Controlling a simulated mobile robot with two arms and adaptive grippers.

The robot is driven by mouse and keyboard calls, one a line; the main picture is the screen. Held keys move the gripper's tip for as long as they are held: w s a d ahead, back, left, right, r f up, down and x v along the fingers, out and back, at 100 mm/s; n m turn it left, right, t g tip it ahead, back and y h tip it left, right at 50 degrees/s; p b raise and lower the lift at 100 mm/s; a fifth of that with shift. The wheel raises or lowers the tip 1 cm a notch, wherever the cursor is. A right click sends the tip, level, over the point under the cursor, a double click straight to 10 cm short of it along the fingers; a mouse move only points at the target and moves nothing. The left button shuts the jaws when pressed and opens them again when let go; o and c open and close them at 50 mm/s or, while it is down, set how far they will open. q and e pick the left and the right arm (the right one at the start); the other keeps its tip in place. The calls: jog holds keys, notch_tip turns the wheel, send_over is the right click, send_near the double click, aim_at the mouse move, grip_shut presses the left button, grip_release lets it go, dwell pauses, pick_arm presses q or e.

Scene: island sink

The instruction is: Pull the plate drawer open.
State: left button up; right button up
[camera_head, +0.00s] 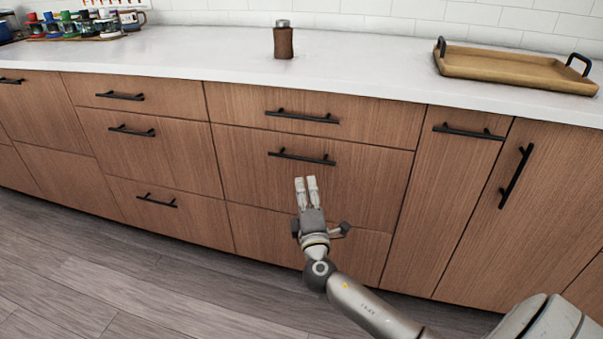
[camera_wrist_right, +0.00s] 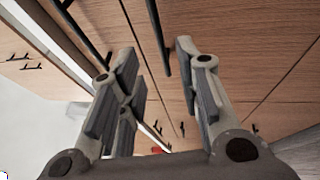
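The wooden drawer fronts are all shut in the head view; none is marked as the plate drawer. My right gripper (camera_head: 306,180) is in front of the middle drawer (camera_head: 360,185) of the centre stack, just below its black bar handle (camera_head: 302,157). In the right wrist view my right gripper (camera_wrist_right: 157,58) has its fingers apart, with nothing held. A dark bar handle (camera_wrist_right: 158,35) shows beyond the gap between the fingertips, and another dark bar handle (camera_wrist_right: 84,32) lies to its left. I cannot tell whether the fingers touch a handle. My left gripper is not in view.
The upper drawer handle (camera_head: 302,117) is just above. A white counter (camera_head: 365,65) carries a wooden tray (camera_head: 510,68), a brown bottle (camera_head: 283,42) and several colourful items on a rack (camera_head: 75,30). A tall cabinet door (camera_head: 540,210) is at right. The floor (camera_head: 130,280) at left is clear.

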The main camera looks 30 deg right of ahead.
aim_at(301, 163)
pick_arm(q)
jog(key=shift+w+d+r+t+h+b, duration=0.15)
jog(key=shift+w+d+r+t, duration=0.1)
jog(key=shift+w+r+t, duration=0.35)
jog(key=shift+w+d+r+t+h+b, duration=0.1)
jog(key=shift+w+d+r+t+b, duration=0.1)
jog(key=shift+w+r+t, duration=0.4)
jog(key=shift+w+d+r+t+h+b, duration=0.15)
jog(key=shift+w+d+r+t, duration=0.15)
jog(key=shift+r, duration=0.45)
pick_arm(e)
jog(key=shift+x, duration=5.3)
jog(key=shift+r, duration=0.1)
grip_shut()
